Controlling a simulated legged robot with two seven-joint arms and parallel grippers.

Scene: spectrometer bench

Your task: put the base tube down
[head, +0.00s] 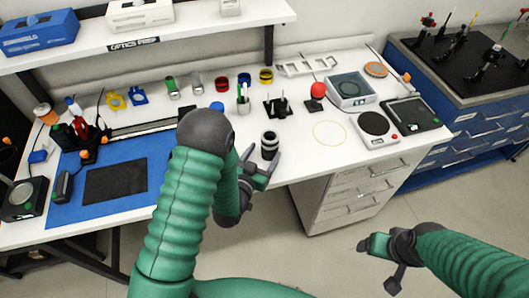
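The base tube (269,141) is a short upright black cylinder with pale bands, at the front edge of the white bench in the head view. My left gripper (261,164) is at its lower part, with a finger to each side, and appears shut on it. The fingers hide the tube's lower end, so I cannot tell whether it touches anything. A thin yellow ring outline (330,134) lies on the bench to the right of the tube. My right gripper (369,246) is low at the right, over the floor and away from the bench; its finger gap is unclear.
A black stand (277,106) and a red-topped item (317,95) stand behind the tube. A round-plate device (374,125) is right of the ring. A blue mat (140,201) lies left, drawers (355,189) below. The bench around the ring is clear.

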